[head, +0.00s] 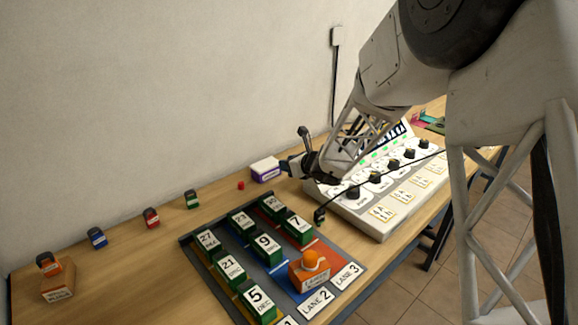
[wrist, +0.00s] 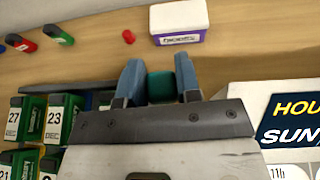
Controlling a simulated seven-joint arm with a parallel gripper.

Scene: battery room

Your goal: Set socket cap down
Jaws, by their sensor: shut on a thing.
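My gripper (head: 291,166) is at the left end of the arm, above the table between the lane tray and the white panel. In the wrist view its two blue-grey fingers (wrist: 157,78) are shut on a small dark green piece, which looks like the socket cap (wrist: 161,88). The cap's lower part is hidden behind the gripper body. In the head view the cap is too small or hidden to make out. I cannot tell whether it touches the table.
A white and purple box (head: 266,170) and a small red piece (head: 240,185) lie near the wall. The lane tray (head: 192,251) holds several green dated blocks and an orange stamp (head: 309,272). A black plug (head: 319,214) is beside the knobbed panel (head: 371,222).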

